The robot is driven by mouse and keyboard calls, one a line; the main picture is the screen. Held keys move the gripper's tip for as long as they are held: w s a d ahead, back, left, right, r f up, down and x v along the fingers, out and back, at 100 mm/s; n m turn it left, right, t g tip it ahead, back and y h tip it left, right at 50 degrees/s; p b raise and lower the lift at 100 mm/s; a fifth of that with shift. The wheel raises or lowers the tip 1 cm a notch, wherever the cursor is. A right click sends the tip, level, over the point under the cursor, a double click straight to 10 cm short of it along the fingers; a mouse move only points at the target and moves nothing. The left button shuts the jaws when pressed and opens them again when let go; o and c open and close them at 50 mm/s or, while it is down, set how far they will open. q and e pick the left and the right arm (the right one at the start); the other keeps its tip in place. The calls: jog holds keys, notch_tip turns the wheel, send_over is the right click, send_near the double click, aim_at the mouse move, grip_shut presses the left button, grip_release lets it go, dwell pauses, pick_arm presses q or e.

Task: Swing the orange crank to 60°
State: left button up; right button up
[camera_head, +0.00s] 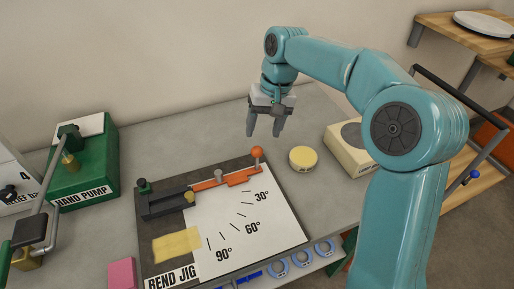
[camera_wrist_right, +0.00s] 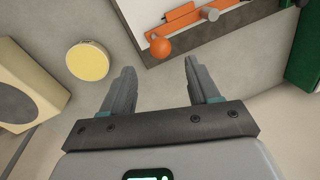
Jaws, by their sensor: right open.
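The orange crank (camera_head: 224,180) lies across the top of the bend jig (camera_head: 158,250), with an orange ball knob (camera_head: 257,152) at its right end. The white scale board (camera_head: 245,235) beside it is marked 30°, 60° and 90°. The crank lies above the 30° mark. My right gripper (camera_head: 264,133) is open and empty, behind the knob and above the table. In the right wrist view the knob (camera_wrist_right: 161,47) shows beyond the open fingers (camera_wrist_right: 155,80), apart from them, and part of the crank (camera_wrist_right: 181,20) shows too. My left gripper is not in view.
A round yellow-topped disc (camera_head: 303,158) lies right of the jig, near a cream box (camera_head: 350,148). A green hand pump (camera_head: 85,165) stands left. A pink block (camera_head: 122,273) and blue rings (camera_head: 300,257) are near the front. Bare table lies behind the jig.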

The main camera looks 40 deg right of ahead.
aim_at(259, 149)
jog(key=f, duration=0.3)
jog(key=a+f, duration=0.1)
jog(key=f, duration=0.2)
jog(key=shift+w+a, duration=0.1)
jog(key=shift+w+a+f, duration=0.1)
jog(key=shift+w+f, duration=0.1)
jog(key=shift+f, duration=0.35)
jog(key=shift+s, duration=0.15)
jog(key=shift+c, duration=0.2)
jog(key=c, duration=1)
grip_shut()
